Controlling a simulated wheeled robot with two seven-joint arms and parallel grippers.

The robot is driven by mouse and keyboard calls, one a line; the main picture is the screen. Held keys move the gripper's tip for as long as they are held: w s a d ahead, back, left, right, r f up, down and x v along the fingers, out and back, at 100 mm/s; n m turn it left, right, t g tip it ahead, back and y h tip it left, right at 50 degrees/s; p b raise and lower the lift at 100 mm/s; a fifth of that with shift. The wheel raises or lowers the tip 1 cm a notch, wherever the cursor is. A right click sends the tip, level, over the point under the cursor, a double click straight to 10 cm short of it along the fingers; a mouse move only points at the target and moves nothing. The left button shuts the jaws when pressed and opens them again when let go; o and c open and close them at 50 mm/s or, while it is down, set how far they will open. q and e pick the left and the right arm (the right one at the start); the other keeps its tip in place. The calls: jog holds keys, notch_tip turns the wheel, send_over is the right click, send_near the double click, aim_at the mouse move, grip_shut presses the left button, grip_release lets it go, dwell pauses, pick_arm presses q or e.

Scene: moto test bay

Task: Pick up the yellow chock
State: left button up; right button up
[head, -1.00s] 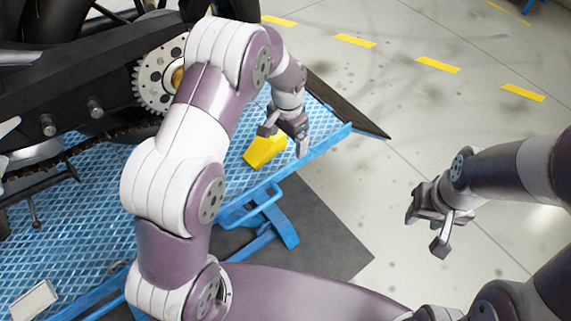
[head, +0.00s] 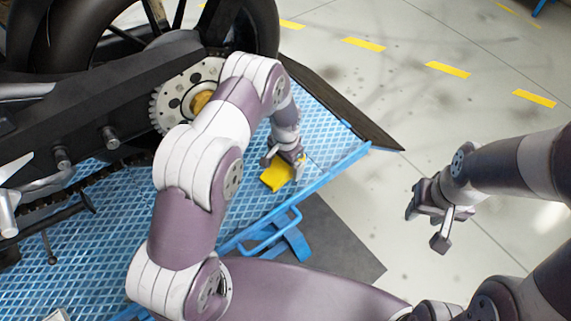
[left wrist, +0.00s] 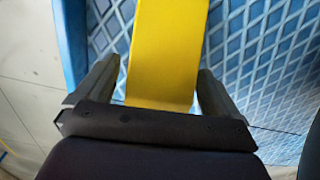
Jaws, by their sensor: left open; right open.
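The yellow chock (head: 276,175) lies on the blue lift platform (head: 225,205) near its front right edge. My left gripper (head: 284,168) is over the chock, with its fingers reaching down at it. In the left wrist view the chock (left wrist: 166,50) runs between the two open fingers (left wrist: 158,88), with a gap on each side. Part of the chock is hidden behind the gripper in the head view. My right gripper (head: 432,222) is open and empty above the grey floor, away from the platform.
A motorcycle with a large sprocket (head: 180,98) and black rear tyre (head: 250,30) stands on the platform, close left of my left arm. A blue frame handle (head: 268,235) sticks out at the platform's front edge. The floor to the right is clear.

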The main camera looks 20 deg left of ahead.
pick_arm(q)
jog(key=c, duration=1.3)
jog(key=shift+r, duration=0.15)
jog(key=shift+c, duration=0.2)
